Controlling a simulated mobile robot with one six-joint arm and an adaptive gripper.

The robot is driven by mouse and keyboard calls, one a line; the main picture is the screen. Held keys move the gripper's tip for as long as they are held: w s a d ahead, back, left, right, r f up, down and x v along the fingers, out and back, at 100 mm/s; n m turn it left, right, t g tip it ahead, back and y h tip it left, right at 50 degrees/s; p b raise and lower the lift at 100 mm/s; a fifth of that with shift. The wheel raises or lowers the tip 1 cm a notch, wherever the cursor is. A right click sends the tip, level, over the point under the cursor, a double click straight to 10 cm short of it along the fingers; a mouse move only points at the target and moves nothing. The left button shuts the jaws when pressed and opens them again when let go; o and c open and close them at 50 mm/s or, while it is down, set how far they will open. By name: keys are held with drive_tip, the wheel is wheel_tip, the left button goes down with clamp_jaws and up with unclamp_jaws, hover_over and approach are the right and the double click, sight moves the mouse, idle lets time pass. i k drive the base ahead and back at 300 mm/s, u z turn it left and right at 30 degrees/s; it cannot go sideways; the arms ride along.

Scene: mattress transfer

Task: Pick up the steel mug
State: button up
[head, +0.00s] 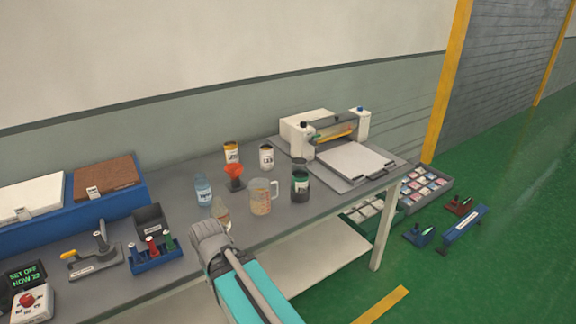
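I cannot make out a steel mug in the head view. The one handled vessel I see is a clear measuring jug (262,197) with markings and orange-pink contents, standing upright near the front edge of the grey bench (330,207). My teal arm reaches up from the bottom, and its grey end with my gripper (210,238) is at the bench's front edge, left of and nearer than the jug. The fingers are not distinguishable, so their opening does not show. A small bottle (222,215) with pale brown contents stands just beyond my gripper, partly hidden by it.
Around the jug stand a blue bottle (204,191), an orange funnel (234,172), a dark green jar (300,184) and two labelled cans (232,152) (267,156). A white press machine (345,140) fills the right end. A blue rack (155,256) stands left.

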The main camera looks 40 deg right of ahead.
sight(298, 163)
drive_tip(key=z, duration=0.45)
drive_tip(key=i, duration=0.85)
drive_tip(key=z, duration=0.8)
